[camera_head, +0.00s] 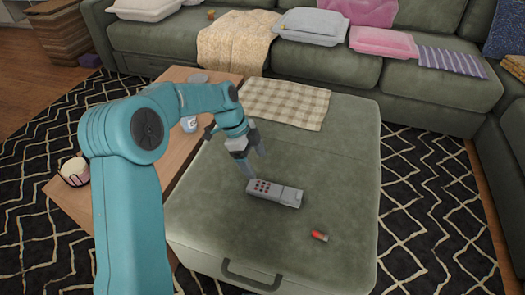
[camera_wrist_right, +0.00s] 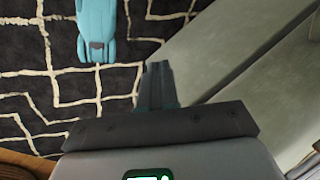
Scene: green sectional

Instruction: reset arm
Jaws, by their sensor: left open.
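My left arm comes in from the left in the head view, and its gripper (camera_head: 256,164) is open. It is over the green ottoman (camera_head: 335,160), close to the left end of a grey remote control (camera_head: 275,193). Nothing shows between its fingers. I cannot tell whether a fingertip touches the remote. My right gripper (camera_wrist_right: 156,85) shows only in the right wrist view. Its two dark fingers lie together with nothing seen between them, above a patterned rug (camera_wrist_right: 110,82).
A small red and white object (camera_head: 319,236) lies on the ottoman near the remote. A checked cloth (camera_head: 285,104) lies at its back. A wooden table (camera_head: 75,195) stands left, under my arm. Green sofas (camera_head: 335,65) with cushions close off the back and right.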

